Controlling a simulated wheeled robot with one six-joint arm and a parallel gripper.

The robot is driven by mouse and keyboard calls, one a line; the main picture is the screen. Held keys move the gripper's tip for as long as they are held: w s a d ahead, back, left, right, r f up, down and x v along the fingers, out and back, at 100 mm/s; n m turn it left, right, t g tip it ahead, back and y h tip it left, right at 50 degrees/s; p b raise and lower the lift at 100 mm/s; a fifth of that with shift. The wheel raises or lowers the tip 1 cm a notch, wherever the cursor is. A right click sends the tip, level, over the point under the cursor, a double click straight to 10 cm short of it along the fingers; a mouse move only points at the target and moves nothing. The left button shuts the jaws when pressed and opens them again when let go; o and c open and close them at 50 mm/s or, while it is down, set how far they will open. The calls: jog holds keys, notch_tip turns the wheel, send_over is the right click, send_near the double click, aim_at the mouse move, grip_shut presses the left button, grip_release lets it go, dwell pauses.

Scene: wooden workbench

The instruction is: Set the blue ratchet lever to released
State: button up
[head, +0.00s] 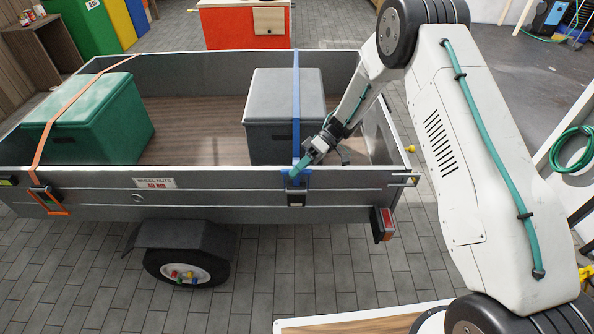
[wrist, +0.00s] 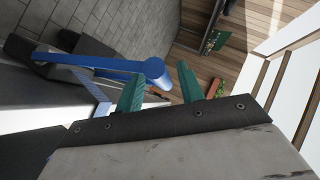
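The blue ratchet lever (wrist: 110,63) shows in the wrist view as a bar with a thick rounded end. In the head view, the blue ratchet (head: 296,180) sits on the trailer's near side wall, below the blue strap (head: 296,100). My gripper (wrist: 160,70) is open, its two green fingers apart, with the lever's rounded end at the gap between the fingertips. Whether either finger touches it I cannot tell. In the head view, my gripper (head: 297,168) is at the top of the ratchet and partly hides it.
The blue strap crosses a grey box (head: 265,140) in the trailer (head: 200,197). A green box (head: 90,130) stands at left under an orange strap (head: 60,115) with an orange ratchet (head: 50,201). The paved floor in front of the trailer is clear beside the wheel (head: 187,268).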

jog(key=v, duration=0.7)
jog(key=shift+w, duration=0.15)
jog(key=shift+d+r, duration=0.1)
jog(key=shift+d, duration=0.05)
